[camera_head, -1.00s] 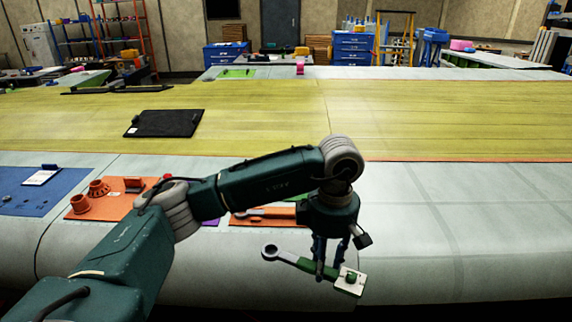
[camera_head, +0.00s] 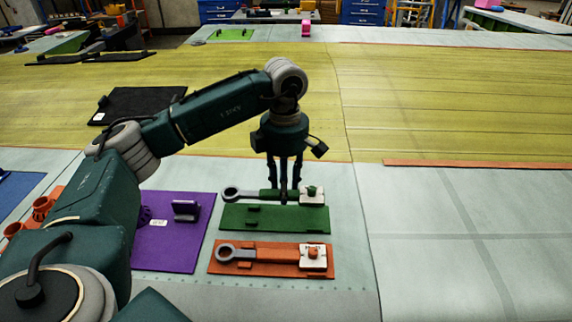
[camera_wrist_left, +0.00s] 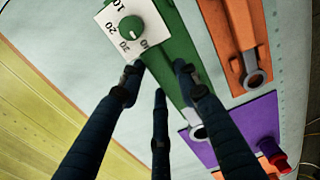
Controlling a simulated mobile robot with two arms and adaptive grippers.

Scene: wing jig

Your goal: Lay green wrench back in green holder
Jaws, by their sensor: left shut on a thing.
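The green wrench (camera_head: 267,194) has a grey ring end at the left and a white plate with a green dial at the right. My left gripper (camera_head: 284,196) points down and is shut on the wrench's handle. The green holder (camera_head: 275,220) is a flat green board with small raised blocks on the wing surface. The wrench is over its far edge and roughly parallel to it, seemingly a little above it; the exact gap cannot be told. In the left wrist view the dial plate (camera_wrist_left: 118,38) shows beyond the fingers (camera_wrist_left: 160,85). My right gripper is not in view.
An orange wrench (camera_head: 262,254) lies in an orange holder (camera_head: 225,268) in front of the green one. A purple board (camera_head: 172,240) with a dark bracket (camera_head: 186,209) is at the left. A black board (camera_head: 135,103) lies further back. The grey surface at the right is clear.

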